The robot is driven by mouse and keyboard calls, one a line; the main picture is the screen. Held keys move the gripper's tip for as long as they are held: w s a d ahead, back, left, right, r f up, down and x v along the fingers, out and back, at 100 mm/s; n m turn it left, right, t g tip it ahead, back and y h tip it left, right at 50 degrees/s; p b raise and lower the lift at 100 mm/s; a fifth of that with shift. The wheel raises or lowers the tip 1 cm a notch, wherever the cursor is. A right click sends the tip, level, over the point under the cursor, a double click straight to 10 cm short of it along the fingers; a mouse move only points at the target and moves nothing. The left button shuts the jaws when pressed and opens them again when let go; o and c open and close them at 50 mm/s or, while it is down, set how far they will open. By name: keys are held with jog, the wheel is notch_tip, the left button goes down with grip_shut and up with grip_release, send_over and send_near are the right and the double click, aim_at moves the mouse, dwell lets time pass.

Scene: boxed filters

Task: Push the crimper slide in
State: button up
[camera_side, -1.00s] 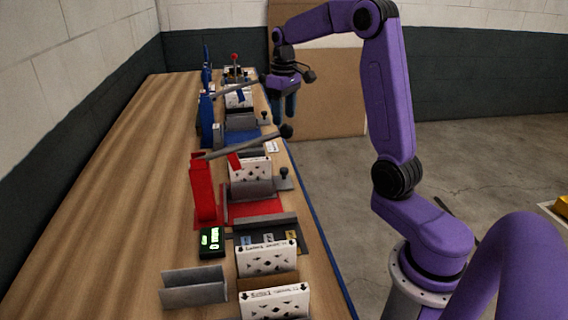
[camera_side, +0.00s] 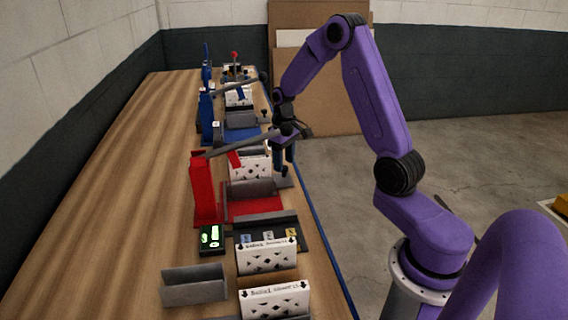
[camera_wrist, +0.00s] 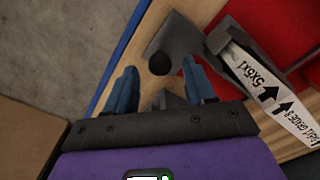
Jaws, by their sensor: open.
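The red crimper (camera_side: 203,190) stands on the bench with its grey lever (camera_side: 240,144) raised at a slant. A white filter box (camera_wrist: 262,85) with black arrows sits in it. The slide is a grey plate (camera_wrist: 176,38) with a round black knob (camera_wrist: 160,63), sticking out toward the bench's edge. In the side view my gripper mostly hides the knob. My gripper (camera_side: 281,168) is open and empty, pointing down above the slide. In the wrist view the knob lies between and slightly beyond its blue fingers (camera_wrist: 162,84). I cannot tell whether they touch it.
A blue crimper (camera_side: 207,115) stands farther back. Nearer are a black counter with green digits (camera_side: 211,239), a grey holder (camera_side: 194,286) and more white boxes (camera_side: 266,257). The bench's left side is clear. Its blue edge (camera_side: 322,253) runs right of the slide.

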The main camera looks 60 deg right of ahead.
jog(key=shift+f, duration=0.8)
jog(key=shift+c, duration=0.3)
grip_shut()
jog(key=shift+s+a, duration=2.65)
jog(key=shift+a, duration=0.1)
jog(key=shift+o, duration=0.3)
grip_release()
jog(key=shift+s+a, duration=0.1)
jog(key=shift+d, duration=0.2)
